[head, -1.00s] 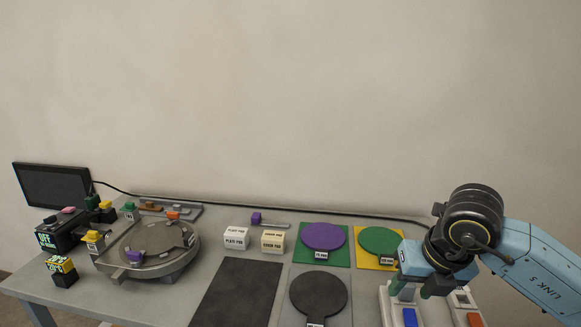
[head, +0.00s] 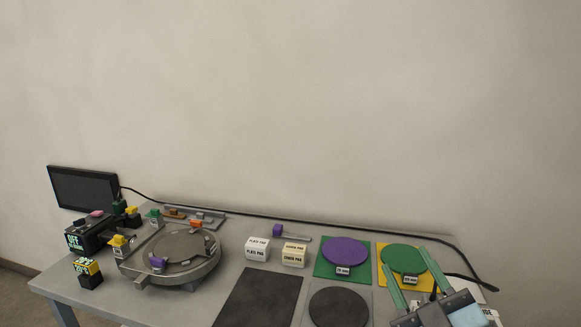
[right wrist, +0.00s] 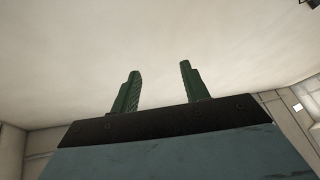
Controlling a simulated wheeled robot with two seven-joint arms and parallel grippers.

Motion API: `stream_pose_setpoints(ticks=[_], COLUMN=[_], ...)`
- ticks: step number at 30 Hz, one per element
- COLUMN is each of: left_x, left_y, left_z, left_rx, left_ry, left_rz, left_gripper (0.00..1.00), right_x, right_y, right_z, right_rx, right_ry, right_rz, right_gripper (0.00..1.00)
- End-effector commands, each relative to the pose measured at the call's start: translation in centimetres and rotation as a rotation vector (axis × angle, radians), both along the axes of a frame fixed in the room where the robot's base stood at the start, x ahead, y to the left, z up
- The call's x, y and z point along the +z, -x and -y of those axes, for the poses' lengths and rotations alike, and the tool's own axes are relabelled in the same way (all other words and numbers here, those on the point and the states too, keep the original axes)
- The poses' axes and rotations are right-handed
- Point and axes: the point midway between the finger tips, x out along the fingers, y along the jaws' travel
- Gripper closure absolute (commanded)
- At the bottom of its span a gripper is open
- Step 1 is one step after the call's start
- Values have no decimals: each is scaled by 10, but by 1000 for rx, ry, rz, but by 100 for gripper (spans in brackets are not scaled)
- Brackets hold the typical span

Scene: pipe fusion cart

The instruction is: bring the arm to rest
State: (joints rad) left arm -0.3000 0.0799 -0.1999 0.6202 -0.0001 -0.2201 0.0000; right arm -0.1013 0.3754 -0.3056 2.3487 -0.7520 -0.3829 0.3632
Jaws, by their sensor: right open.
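My right gripper (head: 412,275) is at the lower right of the head view, in front of the green disc and its yellow mat. Its two green fingers are spread apart with nothing between them. In the right wrist view the same fingers (right wrist: 158,85) point up toward a bare pale surface, apart and empty. My left gripper is in neither view.
The grey table (head: 232,262) carries a round grey machine (head: 175,255), two white labelled blocks (head: 258,250), a purple disc (head: 346,251), a green disc (head: 404,259) and a black disc (head: 338,308). A dark monitor (head: 83,188) stands at the back left. The wall above is clear.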

Motion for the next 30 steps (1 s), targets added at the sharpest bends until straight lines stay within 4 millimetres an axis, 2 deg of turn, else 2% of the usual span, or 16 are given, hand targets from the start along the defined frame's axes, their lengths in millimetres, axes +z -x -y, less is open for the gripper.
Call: stream_pose_setpoints(ticks=[1,3,5,6,9,12,16,22,24,30], left_x=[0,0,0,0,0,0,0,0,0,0], left_y=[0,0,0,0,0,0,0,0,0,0], left_z=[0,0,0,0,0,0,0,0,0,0], left_rx=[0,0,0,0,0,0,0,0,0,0], left_ry=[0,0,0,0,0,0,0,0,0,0], left_rz=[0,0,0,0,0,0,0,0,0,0], left_gripper=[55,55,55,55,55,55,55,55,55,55], right_x=[-28,-69,-107,-132,-185,-223,-256,-285,-305,-360], right_y=[1,8,21,33,68,105,151,222,212,204], right_z=[16,35,48,54,60,59,53,38,38,36], right_rx=[-73,-166,-236,-274,-338,-367,-375,-344,-348,-353], right_ry=[-65,-136,-186,-212,-259,-282,-298,-301,-295,-289], right_rz=[-129,-315,-484,-598,-862,-1080,-1319,-1639,-1633,-1652], right_gripper=[55,55,55,55,55,55,55,55,55,55])
